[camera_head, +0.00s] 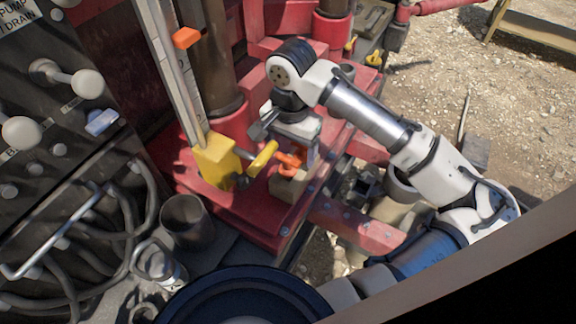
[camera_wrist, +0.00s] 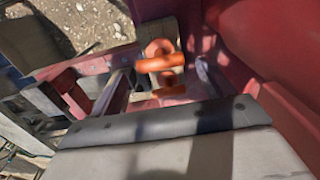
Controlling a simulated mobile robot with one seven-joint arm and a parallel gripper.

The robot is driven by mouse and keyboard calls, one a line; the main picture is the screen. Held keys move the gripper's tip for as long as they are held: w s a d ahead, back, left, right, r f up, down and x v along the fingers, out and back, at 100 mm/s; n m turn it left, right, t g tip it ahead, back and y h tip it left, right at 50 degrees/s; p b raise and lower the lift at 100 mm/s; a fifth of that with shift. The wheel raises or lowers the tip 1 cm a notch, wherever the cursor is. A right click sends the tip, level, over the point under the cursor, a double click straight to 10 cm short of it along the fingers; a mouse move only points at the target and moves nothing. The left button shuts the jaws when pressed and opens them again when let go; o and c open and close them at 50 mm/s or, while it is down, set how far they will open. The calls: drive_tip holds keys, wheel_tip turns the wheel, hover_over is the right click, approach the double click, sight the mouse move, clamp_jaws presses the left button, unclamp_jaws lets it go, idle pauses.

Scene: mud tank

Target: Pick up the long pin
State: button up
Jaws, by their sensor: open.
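An orange piece with a ring-like handle, which looks like the head of the long pin (camera_head: 289,161), is at a tan block (camera_head: 287,188) on the red deck. It also shows near the top middle of the wrist view (camera_wrist: 160,62), with a second orange part just below it. The pin's shaft is hidden. My gripper (camera_head: 289,143) is open and points down, just above and beside the orange piece. I cannot tell whether a finger touches it. Nothing shows between the jaws as held.
A yellow bracket (camera_head: 217,163) with a yellow handle (camera_head: 263,158) stands close left of my gripper. A brown vertical pipe (camera_head: 217,60) rises behind it. An open dark cup (camera_head: 187,222) and a panel with knobs (camera_head: 75,80) are further left. Gravel ground (camera_head: 500,90) lies right.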

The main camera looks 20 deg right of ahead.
drive_tip(key=shift+a+f+p, duration=0.2)
drive_tip(key=shift+f+p, duration=0.5)
drive_tip(key=shift+f, duration=1.8)
drive_tip(key=c, duration=1.1)
drive_tip(key=shift+r, duration=0.1)
drive_tip(key=shift+c, duration=0.2)
